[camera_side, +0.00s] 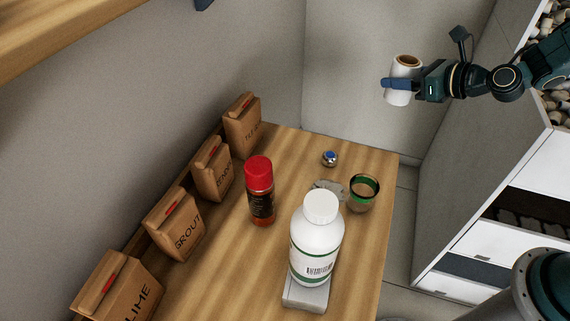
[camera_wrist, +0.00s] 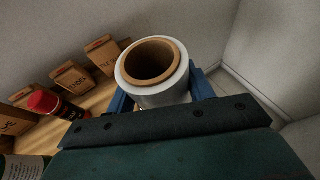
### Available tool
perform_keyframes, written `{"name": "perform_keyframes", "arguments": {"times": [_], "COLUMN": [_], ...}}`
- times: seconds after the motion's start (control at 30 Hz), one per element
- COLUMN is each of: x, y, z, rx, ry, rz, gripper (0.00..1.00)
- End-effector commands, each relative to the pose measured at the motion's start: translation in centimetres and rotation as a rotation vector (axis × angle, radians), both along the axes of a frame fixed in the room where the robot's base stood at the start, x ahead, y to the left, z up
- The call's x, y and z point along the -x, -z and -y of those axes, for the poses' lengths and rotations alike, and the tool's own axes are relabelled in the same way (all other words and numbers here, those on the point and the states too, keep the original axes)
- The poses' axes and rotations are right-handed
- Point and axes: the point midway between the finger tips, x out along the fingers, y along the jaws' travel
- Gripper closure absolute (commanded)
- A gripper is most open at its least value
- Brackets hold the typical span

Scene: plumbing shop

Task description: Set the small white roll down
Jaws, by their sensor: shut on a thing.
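The small white roll (camera_side: 404,72) has a brown cardboard core. My gripper (camera_side: 397,85) is shut on it and holds it in the air, above and beyond the far right end of the wooden bench (camera_side: 268,246). The roll is slightly tilted, with its open end up. In the wrist view the roll (camera_wrist: 153,73) sits between the two blue fingers of my gripper (camera_wrist: 160,92), and its lower part is hidden by the gripper body.
Several brown paper bags (camera_side: 176,226) line the wall. A red-capped bottle (camera_side: 259,190), a white bottle (camera_side: 317,240) on a pale block (camera_side: 305,293), a green-rimmed cup (camera_side: 362,193) and a blue-topped metal piece (camera_side: 329,158) stand on the bench. The bench's far corner has some clear wood.

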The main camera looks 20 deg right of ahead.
Motion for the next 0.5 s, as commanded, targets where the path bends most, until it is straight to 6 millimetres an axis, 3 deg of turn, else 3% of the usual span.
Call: {"name": "perform_keyframes", "arguments": {"times": [0.17, 0.5], "x": [0.83, 0.88], "y": [-0.03, -0.02], "z": [1.01, 1.06], "rx": [0.004, 0.005], "ry": [0.036, 0.039], "rz": [0.0, 0.002], "gripper": [0.74, 0.74]}}
